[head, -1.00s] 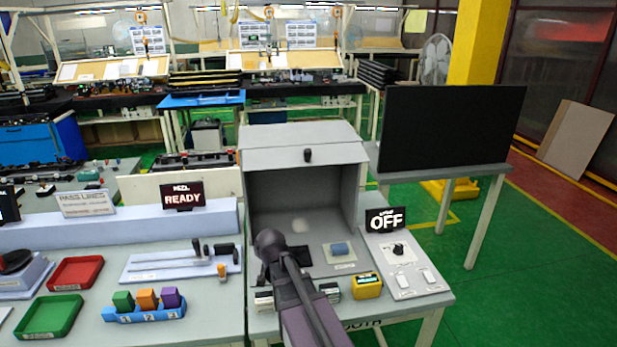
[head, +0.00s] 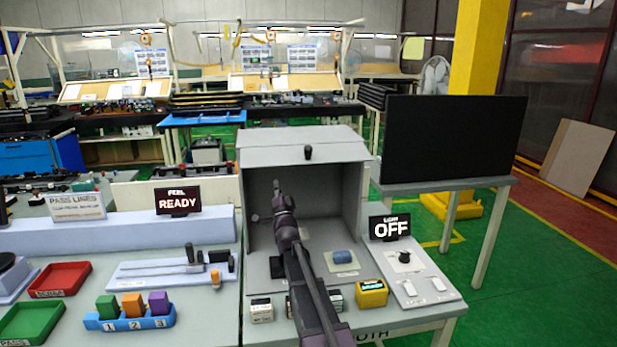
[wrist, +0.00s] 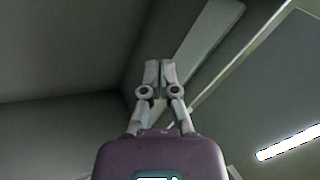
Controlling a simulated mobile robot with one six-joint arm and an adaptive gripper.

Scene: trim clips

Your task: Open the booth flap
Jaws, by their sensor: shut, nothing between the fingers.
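The booth (head: 355,205) is a grey box on the bench, with its front open below the top edge. Its flap (head: 265,157) is a grey panel along the upper front with a black knob (head: 308,152). My gripper (head: 277,186) points up in front of the booth's opening, left of the knob and below it, apart from it. In the wrist view my gripper (wrist: 158,64) is shut and empty, with grey panels beyond the fingertips. I cannot tell how far inside the opening the tips are. My arm hides part of the booth floor.
A blue roll (head: 343,256) lies on a pale pad in the booth. A yellow box (head: 371,293) and small boxes (head: 261,309) stand in front. Right are an OFF sign (head: 390,225) and control panel (head: 415,275). A black screen (head: 450,138) stands behind right.

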